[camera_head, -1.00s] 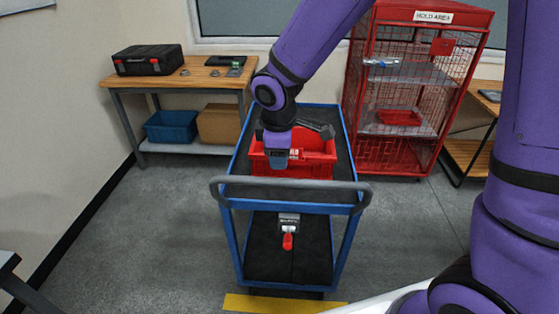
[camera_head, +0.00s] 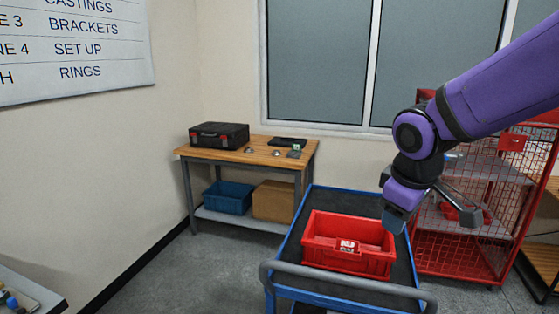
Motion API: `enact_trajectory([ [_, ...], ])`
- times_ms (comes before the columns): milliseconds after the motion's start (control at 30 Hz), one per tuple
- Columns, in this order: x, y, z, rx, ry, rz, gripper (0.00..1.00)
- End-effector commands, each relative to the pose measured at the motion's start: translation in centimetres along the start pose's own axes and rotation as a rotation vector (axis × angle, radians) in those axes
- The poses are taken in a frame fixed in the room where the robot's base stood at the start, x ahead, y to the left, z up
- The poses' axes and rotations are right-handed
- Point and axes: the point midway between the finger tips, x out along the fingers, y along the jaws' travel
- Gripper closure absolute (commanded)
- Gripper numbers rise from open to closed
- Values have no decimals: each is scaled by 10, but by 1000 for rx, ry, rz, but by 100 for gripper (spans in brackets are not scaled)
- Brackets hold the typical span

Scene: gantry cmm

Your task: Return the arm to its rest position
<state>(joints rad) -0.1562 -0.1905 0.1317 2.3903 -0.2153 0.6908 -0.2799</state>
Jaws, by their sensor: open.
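My arm comes in from the upper right in the head view, bent at a purple and black joint. My gripper (camera_head: 458,203) is at its end, dark and seen partly against the red cage. It is open, and I see nothing held in it. The gripper appears above and to the right of the red bin, apart from it. The red bin (camera_head: 345,263) with a white label sits on the blue cart's dark top. The part of its inside that I see looks empty.
The blue cart (camera_head: 284,252) has a grey handle (camera_head: 345,285) at its near end. The red mesh cage (camera_head: 470,250) stands behind and right of my gripper. A wooden bench (camera_head: 250,153) with a black case (camera_head: 219,136) is at the back left. Grey floor is clear at left.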

Motion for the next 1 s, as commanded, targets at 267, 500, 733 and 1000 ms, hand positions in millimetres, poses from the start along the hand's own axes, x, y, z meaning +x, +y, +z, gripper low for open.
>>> enact_trajectory([
  [267, -59, 8, 64, 321, 67, 21, 49],
  [500, -96, -1, 116, 574, 138, 7, 49],
  [733, -111, -12, 144, 713, 183, -14, 49],
  [1000, -113, -15, 148, 739, 189, -20, 49],
])
